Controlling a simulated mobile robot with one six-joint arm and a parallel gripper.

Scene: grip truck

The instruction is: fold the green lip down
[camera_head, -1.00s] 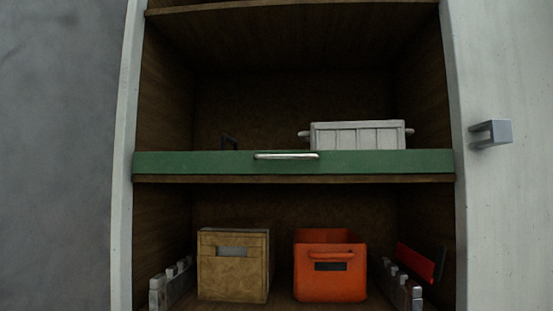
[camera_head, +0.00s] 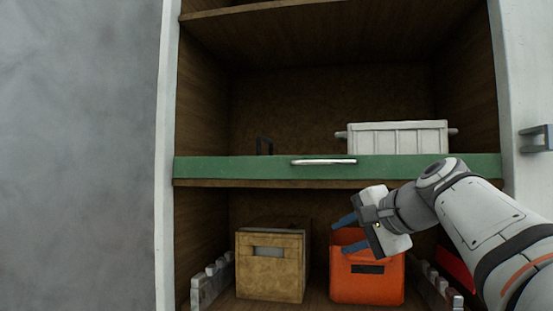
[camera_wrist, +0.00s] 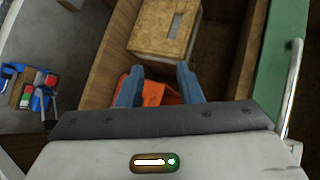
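The green lip (camera_head: 230,168) stands upright along the front edge of the middle shelf, with a silver bar handle (camera_head: 324,162) at its middle. My gripper (camera_head: 341,234) is below the lip and right of the handle, in front of the orange bin, apart from both lip and handle. Its two blue fingers are spread with nothing between them. In the wrist view the fingers (camera_wrist: 158,84) point toward the lower shelf, and the lip (camera_wrist: 281,50) and its handle (camera_wrist: 291,88) show at the right edge.
Below are a tan box (camera_head: 270,270) and the orange bin (camera_head: 367,285). A grey handle (camera_head: 536,138) is on the right panel. Tools (camera_wrist: 37,95) lie at left in the wrist view.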

